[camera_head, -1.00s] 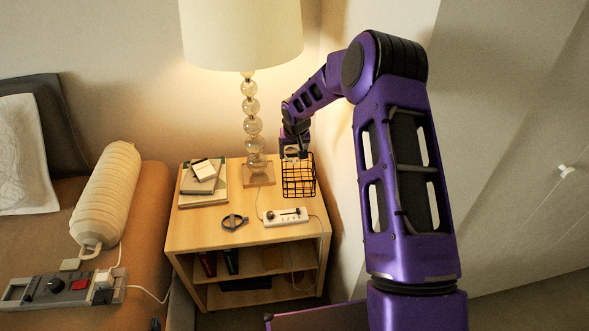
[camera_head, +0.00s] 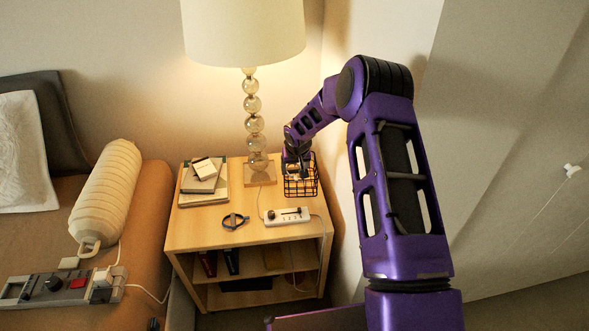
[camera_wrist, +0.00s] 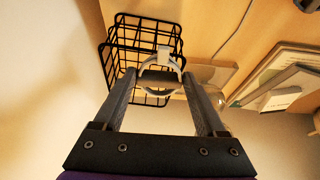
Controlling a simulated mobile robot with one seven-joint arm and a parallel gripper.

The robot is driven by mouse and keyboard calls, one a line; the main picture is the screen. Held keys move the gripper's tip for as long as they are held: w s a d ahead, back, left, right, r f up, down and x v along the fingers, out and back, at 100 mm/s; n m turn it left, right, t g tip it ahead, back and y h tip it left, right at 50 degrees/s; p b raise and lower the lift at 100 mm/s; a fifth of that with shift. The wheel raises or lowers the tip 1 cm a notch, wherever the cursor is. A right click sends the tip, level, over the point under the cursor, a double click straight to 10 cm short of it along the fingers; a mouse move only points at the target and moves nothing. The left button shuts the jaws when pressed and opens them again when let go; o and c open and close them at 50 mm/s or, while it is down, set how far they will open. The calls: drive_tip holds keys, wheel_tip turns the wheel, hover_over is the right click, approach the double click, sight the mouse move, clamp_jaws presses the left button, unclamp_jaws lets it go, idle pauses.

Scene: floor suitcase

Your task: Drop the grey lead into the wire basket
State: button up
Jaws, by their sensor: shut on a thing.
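My gripper (camera_wrist: 160,78) is shut on the grey lead (camera_wrist: 164,54), a pale looped band that shows between and beyond the fingertips in the wrist view. The black wire basket (camera_wrist: 118,36) lies behind the lead in that view. In the head view the wire basket (camera_head: 301,188) stands at the right back corner of the nightstand. My gripper (camera_head: 294,170) is at the basket's top there, with the fingertips overlapping its upper wires. The lead is small and partly hidden in the head view, and how deep it sits relative to the rim is hard to tell.
The nightstand (camera_head: 205,237) also bears a lamp (camera_head: 254,124) left of the basket, books (camera_head: 203,187), a dark coiled strap (camera_head: 235,221) and a white power strip (camera_head: 286,216) in front. The wall is close on the basket's right.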

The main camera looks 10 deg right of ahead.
drive_tip(key=shift+f, duration=0.3)
drive_tip(key=o, duration=1.3)
drive_tip(key=shift+r, duration=0.1)
drive_tip(key=shift+r+p, duration=0.45)
drive_tip(key=shift+r, duration=0.1)
drive_tip(key=p+v, duration=0.1)
drive_tip(key=v, duration=1.1)
